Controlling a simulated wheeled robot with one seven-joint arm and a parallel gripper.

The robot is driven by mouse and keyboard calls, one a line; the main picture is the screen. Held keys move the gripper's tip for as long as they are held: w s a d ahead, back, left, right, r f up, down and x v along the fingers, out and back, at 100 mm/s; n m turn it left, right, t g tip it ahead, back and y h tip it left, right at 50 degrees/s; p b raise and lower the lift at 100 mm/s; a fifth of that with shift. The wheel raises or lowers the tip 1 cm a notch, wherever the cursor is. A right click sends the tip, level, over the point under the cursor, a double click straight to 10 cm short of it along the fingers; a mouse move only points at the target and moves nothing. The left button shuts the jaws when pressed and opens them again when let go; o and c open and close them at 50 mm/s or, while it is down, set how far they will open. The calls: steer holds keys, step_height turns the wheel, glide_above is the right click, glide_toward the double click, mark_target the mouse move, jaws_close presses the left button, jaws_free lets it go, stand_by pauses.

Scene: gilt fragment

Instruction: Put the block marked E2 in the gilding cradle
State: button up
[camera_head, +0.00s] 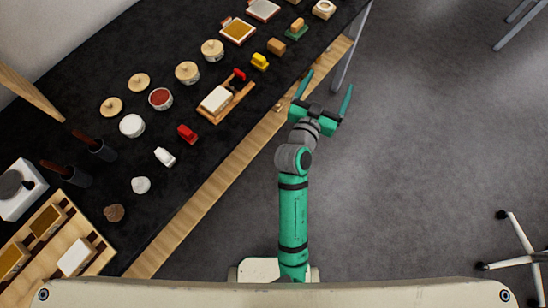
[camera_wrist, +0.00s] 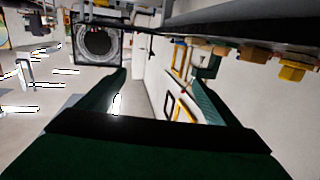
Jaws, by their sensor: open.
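My gripper (camera_head: 325,92) is open and empty, held out past the front edge of the table. Its two green fingers also show in the wrist view (camera_wrist: 160,82), with nothing between them. Several blocks sit in a wooden tray (camera_head: 48,232) at the lower left; one is white (camera_head: 76,256), others are brown or golden. No E2 mark is readable on any block. A wooden holder (camera_head: 237,101) at mid-table bears a cream block (camera_head: 216,99); I cannot tell whether this holder is the gilding cradle.
Open grey floor (camera_head: 420,170) lies right of my arm. A chair base (camera_head: 524,256) stands at right.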

steer(key=s+a+f+n+y, duration=0.3)
steer(key=s+a+f, duration=0.15)
steer(key=s, duration=0.55)
steer(key=s+a+f+n+y, duration=0.35)
steer(key=s+f, duration=0.25)
steer(key=s, duration=0.4)
steer(key=s+a+r, duration=0.1)
steer(key=s+a, duration=0.2)
steer(key=s, duration=0.5)
steer(key=s+a+r+m, duration=0.1)
steer(key=s+a, duration=0.3)
steer(key=s, duration=0.4)
steer(key=shift+s+a+r+y, duration=0.15)
steer(key=shift+s+r+y, duration=0.3)
steer(key=shift+r, duration=0.15)
steer(key=shift+m, duration=0.25)
steer(key=shift+c, duration=0.3)
